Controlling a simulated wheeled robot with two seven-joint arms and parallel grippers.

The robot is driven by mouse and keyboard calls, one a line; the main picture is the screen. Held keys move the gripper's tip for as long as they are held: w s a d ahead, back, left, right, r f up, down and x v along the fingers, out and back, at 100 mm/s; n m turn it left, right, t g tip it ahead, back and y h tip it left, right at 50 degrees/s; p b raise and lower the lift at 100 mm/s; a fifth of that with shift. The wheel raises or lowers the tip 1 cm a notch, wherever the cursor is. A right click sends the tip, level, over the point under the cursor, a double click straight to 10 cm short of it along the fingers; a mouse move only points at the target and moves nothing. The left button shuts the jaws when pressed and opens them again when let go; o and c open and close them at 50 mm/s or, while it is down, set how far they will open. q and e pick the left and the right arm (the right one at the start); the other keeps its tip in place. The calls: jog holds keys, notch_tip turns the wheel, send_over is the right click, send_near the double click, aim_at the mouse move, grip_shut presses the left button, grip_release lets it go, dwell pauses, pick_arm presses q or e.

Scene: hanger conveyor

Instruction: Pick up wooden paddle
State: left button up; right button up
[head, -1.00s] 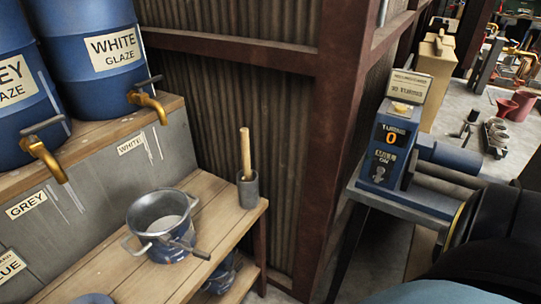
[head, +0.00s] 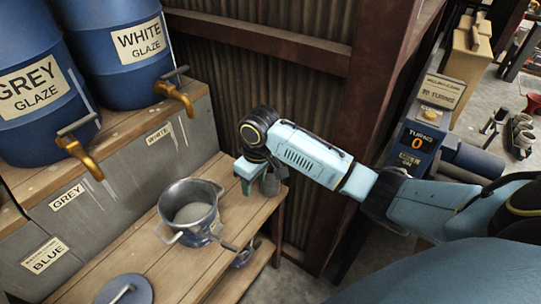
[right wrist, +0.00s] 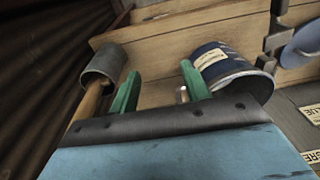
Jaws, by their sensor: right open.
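The wooden paddle (right wrist: 88,102) leans out of a small grey cup (right wrist: 104,62) in the right wrist view. In the head view the arm hides the paddle, and only part of the cup (head: 270,184) shows on the bench. My right gripper (head: 248,188) is open at the bench's far end, beside the cup. In the right wrist view the gap between its green fingers (right wrist: 160,84) is empty, and the paddle lies to the left of the left finger. Whether finger and paddle touch, I cannot tell. My left gripper is not in view.
A metal pot (head: 190,208) with handles stands on the wooden bench (head: 150,250), and a round lid (head: 125,290) lies nearer. Blue glaze barrels (head: 120,45) with taps are at the left. A corrugated wall (head: 305,105) rises behind; a blue machine (head: 418,140) stands right.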

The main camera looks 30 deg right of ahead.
jog(key=w+d+r+m+g, duration=0.1)
jog(key=w+d+r, duration=0.3)
jog(key=r, duration=0.5)
jog(key=w+d+r+m, duration=0.1)
jog(key=w+d+r, duration=0.2)
jog(key=d+r, duration=0.45)
notch_tip(320, 180, down, 12)
jog(key=w+a, duration=0.1)
jog(key=shift+h+b, duration=0.4)
jog(key=shift+b, duration=0.05)
jog(key=shift+w+a, duration=0.1)
grip_shut()
jog(key=shift+r, duration=0.1)
